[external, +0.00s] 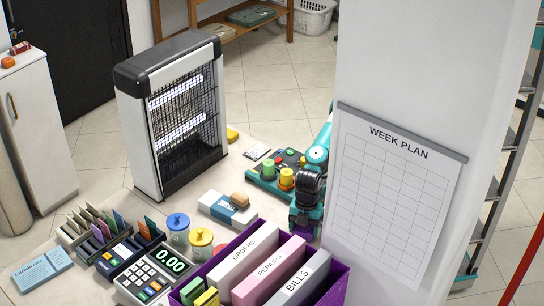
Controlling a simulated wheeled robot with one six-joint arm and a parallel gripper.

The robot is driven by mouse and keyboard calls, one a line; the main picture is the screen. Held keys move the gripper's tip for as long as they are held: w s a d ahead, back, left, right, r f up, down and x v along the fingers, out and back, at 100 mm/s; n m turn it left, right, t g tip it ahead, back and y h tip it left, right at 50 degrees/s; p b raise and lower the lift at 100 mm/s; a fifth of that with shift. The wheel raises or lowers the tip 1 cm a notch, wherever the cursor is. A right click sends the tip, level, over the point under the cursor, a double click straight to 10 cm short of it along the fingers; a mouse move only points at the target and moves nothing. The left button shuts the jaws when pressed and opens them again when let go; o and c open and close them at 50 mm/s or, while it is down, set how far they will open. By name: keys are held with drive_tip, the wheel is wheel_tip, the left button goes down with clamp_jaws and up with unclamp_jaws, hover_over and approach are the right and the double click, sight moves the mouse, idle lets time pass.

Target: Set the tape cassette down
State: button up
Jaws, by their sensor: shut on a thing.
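My gripper (304,222) points down behind the purple file bin, to the left of the white pillar. Its fingertips are mostly hidden by the bin and folders. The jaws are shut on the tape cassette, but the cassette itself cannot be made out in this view.
The purple bin (342,284) with white, pink and grey folders stands in front of my gripper. A teal control box (262,177) with coloured buttons, a white-and-blue box (222,210), jars and a calculator (151,275) crowd the counter. A heater (172,110) stands behind. The pillar (435,60) blocks the right.

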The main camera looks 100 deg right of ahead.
drive_tip(key=shift+f, duration=0.25)
drive_tip(key=o, duration=1)
wheel_tip(320, 180, up, 12)
drive_tip(key=d, duration=0.1)
drive_tip(key=shift+s+d, duration=0.2)
drive_tip(key=shift+s, duration=0.05)
drive_tip(key=shift+r, duration=0.1)
